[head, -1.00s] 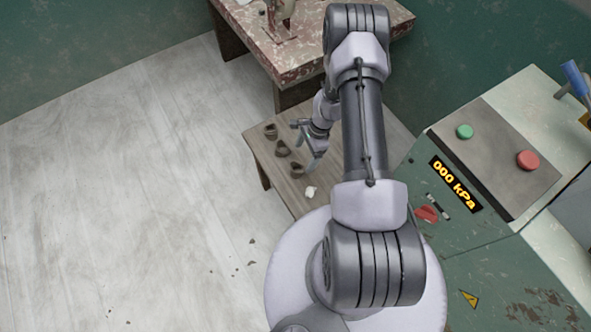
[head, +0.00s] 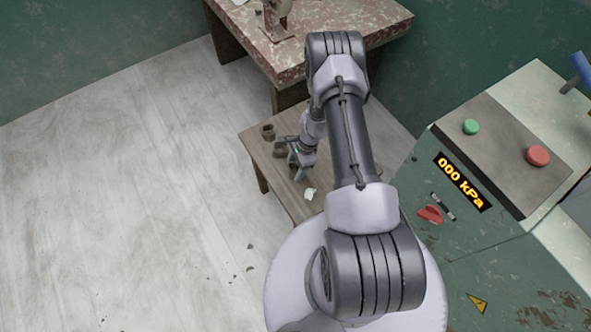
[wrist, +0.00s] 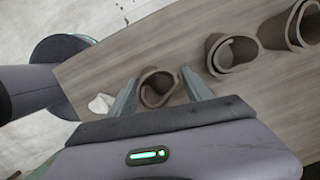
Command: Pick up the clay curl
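A brown clay curl (wrist: 158,88), a rolled strip, lies on the low wooden table in the wrist view, between the two fingers of my gripper (wrist: 158,76). The fingers stand open on either side of it, with the right fingertip close to it. I cannot tell whether they touch. In the head view my gripper (head: 297,160) is low over the table and mostly hides this curl. Two similar curls lie in a row beyond it: a middle one (wrist: 232,55) and a far one (wrist: 292,27), also seen in the head view (head: 267,132).
A small white lump (head: 310,194) lies on the wooden table (head: 255,146), on the near side of my gripper. A red speckled table (head: 340,62) stands behind. A green machine (head: 455,250) with a pressure display is at right. Pale floor (head: 120,200) is open at left.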

